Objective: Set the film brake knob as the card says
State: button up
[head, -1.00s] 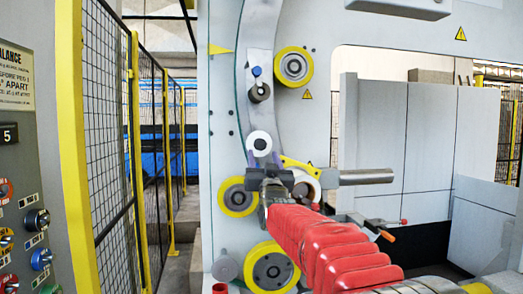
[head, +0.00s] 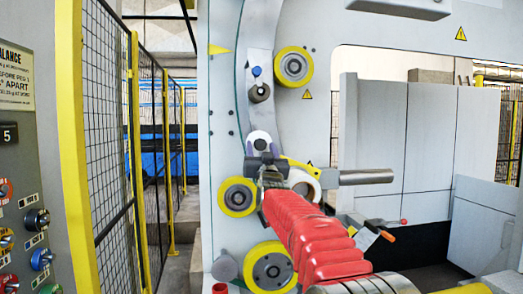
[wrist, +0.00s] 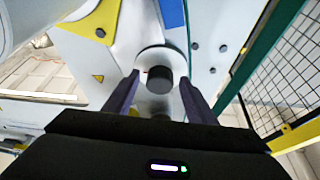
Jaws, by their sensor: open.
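A round white disc with a dark knob at its middle (head: 260,141) is on the grey machine face; I take it for the film brake knob. In the wrist view the dark knob (wrist: 160,79) stands in front of its white disc, between my fingertips in the picture. My gripper (head: 262,147) is open, its purple fingers pointing at the disc from below. In the wrist view my gripper (wrist: 159,84) has a finger on each side of the knob, with gaps; contact does not show. I cannot make out a card for this knob.
Yellow-rimmed rollers (head: 293,66) are on the machine face, with others lower down. A steel bar (head: 366,177) juts out to the right. An orange-tipped lever (head: 387,235) is below it. A control panel (head: 42,165) with a cut-off notice stands left, before mesh fencing (head: 110,120).

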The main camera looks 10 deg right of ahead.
jog(key=c, duration=1)
jog(key=shift+c, duration=0.2)
jog(key=shift+m+h, duration=0.4)
jog(key=shift+m, duration=0.3)
jog(key=shift+a+m+h, duration=0.2)
jog(key=shift+m+h, duration=0.7)
jog(key=shift+m, duration=1)
jog(key=shift+r+m+g+h, duration=0.1)
jog(key=shift+m+g+h, duration=0.6)
jog(key=shift+m, duration=0.8)
